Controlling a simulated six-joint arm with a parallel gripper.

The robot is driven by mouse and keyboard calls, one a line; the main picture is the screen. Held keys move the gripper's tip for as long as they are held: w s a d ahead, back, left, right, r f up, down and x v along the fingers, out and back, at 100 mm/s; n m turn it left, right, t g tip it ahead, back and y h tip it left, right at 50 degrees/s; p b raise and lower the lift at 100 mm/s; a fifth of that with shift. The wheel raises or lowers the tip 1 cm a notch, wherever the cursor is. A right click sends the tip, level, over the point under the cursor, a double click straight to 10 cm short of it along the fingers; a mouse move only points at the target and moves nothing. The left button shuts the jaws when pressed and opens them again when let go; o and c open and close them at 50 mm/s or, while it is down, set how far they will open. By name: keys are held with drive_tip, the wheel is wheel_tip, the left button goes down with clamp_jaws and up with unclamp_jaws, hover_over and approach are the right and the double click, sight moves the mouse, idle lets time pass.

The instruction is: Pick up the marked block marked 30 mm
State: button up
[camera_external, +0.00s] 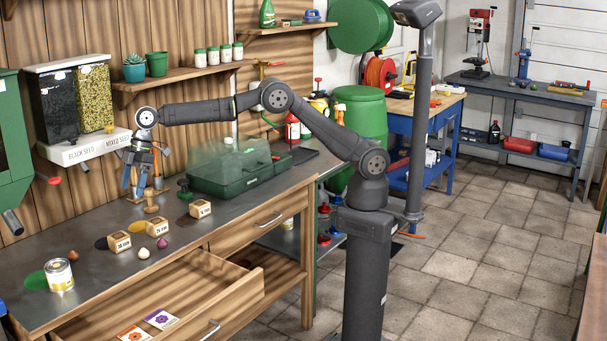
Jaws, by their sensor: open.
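Three small wooden blocks with dark printed labels sit on the grey workbench top (75,240). The left block (119,242) seems to read 30 mm, but the print is too small to be sure. The middle block (160,228) and the right block (200,209) carry other labels that I cannot read surely. My gripper (136,192) points down over the back of the bench, behind the left and middle blocks. It is open and apart from all three blocks. A wooden stamp-like piece (151,203) stands close to its fingers.
A tin can (60,275), a purple onion-like bulb (162,244), a white bulb (144,253) and a brown bulb (73,255) lie near the blocks. A green propagator (235,170) stands to the right. Seed dispensers (80,100) hang behind. The drawer (190,290) below is open.

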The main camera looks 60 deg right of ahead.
sight(123, 234)
drive_tip(key=x, duration=1.7)
drive_tip(key=shift+f, duration=0.15)
drive_tip(key=c, duration=1.1)
